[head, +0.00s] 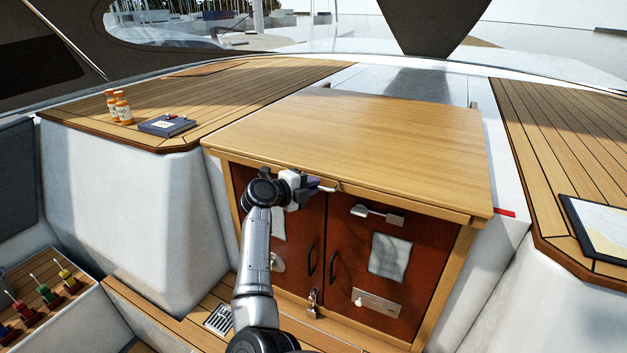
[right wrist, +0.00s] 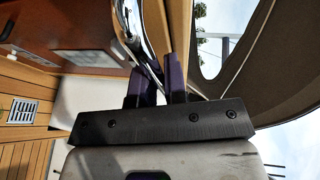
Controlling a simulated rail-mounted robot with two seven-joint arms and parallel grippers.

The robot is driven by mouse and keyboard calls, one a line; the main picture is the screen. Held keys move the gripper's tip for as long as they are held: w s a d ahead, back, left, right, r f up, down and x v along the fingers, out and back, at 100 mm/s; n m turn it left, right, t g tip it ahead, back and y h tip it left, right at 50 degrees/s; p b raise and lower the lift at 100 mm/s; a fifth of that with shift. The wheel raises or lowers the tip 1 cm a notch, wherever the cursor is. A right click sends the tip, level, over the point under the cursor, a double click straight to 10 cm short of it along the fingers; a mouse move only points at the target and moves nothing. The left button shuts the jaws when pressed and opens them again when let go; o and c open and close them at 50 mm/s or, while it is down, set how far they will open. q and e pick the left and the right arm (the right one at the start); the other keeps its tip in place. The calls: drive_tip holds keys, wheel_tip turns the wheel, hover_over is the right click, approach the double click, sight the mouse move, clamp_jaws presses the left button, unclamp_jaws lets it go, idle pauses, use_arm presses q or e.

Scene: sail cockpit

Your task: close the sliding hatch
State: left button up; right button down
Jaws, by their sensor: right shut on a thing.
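The sliding hatch (head: 350,130) is a broad, light wooden panel over the top of the companionway. Its front edge lies above two red-brown doors (head: 345,250). My right gripper (head: 318,186) is at the middle of that front edge, shut on the chrome handle (head: 330,188). In the right wrist view the gripper's purple fingers (right wrist: 160,80) stand on either side of the curved chrome bar of the handle (right wrist: 132,40), beside the wooden edge (right wrist: 180,40). My fingers and wrist hide part of the handle. My left gripper is in neither view.
Pale rails (head: 400,85) run behind the hatch. A red mark (head: 505,213) lies on the right side. Orange bottles (head: 122,108) and a dark book (head: 166,125) rest on the left deck; a framed chart (head: 600,225) lies right. Colored-handled tools (head: 45,293) are at lower left.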

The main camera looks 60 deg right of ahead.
drive_tip(key=c, duration=1.6)
unclamp_jaws()
drive_tip(key=shift+a+r, duration=0.15)
drive_tip(key=shift+o, duration=0.7)
drive_tip(key=shift+a, duration=0.2)
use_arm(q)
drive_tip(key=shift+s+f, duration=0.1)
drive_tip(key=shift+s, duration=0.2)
use_arm(e)
drive_tip(key=shift+d, duration=0.1)
use_arm(q)
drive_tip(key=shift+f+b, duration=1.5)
drive_tip(key=shift+b, duration=0.05)
use_arm(e)
drive_tip(key=v, duration=1.4)
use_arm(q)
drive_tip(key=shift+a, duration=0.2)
